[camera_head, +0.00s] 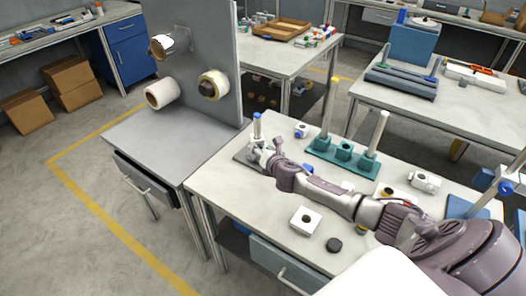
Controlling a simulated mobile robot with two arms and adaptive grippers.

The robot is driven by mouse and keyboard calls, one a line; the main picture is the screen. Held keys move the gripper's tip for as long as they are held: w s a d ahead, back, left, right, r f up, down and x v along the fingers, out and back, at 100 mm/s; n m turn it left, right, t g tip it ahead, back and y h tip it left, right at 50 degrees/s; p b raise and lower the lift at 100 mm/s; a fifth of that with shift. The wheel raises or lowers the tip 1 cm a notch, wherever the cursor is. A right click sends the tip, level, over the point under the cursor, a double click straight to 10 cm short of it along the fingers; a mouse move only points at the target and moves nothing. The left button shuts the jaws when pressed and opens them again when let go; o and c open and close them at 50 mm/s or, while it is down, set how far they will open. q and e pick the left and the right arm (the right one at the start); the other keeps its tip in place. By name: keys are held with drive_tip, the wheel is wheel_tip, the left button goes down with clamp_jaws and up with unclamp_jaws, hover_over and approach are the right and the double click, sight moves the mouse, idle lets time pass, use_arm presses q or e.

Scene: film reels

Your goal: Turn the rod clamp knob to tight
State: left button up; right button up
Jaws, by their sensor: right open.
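A short upright rod with a blue top (257,127) stands on a dark flat base (241,160) at the far left corner of the near table. My right gripper (258,150) is at the lower part of this rod, open. Its fingers and arm hide most of what is there, so a clamp knob and its setting cannot be made out. I cannot tell whether the fingers touch anything. Another stand at the right edge has a slanted rod with a blue knob (505,187) and a blue base (462,207). My left gripper is not in view.
A green block with posts (343,152) stands behind my right arm. White square block (305,220) and black disc (334,245) lie in front of it. A grey upright panel (205,50) with reels stands at left. The table's front left is clear.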

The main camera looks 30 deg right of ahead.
drive_tip(key=v, duration=1.2)
drive_tip(key=shift+r, duration=0.1)
